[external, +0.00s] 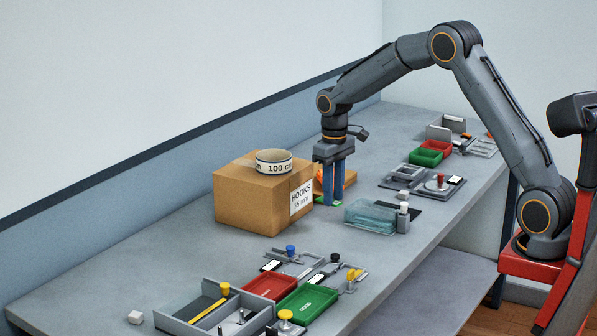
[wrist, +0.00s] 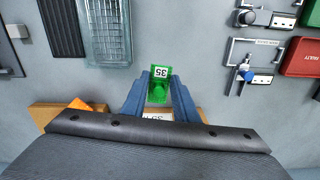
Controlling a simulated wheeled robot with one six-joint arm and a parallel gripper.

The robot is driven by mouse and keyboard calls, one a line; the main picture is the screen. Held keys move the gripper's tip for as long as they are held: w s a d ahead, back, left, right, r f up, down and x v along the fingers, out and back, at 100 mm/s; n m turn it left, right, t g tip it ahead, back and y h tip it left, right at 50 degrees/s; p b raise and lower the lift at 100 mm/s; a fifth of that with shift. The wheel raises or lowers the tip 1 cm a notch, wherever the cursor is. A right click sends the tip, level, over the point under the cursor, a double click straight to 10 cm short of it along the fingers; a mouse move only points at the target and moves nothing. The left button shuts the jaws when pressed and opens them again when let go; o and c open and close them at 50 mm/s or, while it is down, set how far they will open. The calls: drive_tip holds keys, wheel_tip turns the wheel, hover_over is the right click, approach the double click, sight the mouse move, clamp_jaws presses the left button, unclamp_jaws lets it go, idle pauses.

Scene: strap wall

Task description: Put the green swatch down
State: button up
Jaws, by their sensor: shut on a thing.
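The green swatch (wrist: 158,90) shows between my fingertips in the wrist view, with a white label reading 35. In the external view only a small green edge of the swatch (external: 319,199) shows beside my fingers. My gripper (external: 334,202) has blue fingers pointing down, low over the table, just right of the cardboard box. It also shows in the wrist view (wrist: 158,82), shut on the swatch. I cannot tell whether the swatch touches the table.
The cardboard box (external: 250,199), marked HOOKS, carries a tape roll (external: 273,162) on top. A clear tray (external: 370,216) stands right of my gripper. An orange piece (wrist: 80,104) lies near the fingers. Red (external: 270,287) and green trays (external: 307,303) stand at the front.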

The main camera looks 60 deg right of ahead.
drive_tip(key=r+n, duration=0.1)
hover_over(342, 217)
drive_tip(key=shift+d+f+p, duration=0.1)
drive_tip(key=shift+f+p, duration=1.2)
drive_tip(key=shift+f, duration=3.45)
drive_tip(key=shift+f, duration=0.1)
drive_tip(key=o, duration=1)
drive_tip(key=shift+o, duration=0.2)
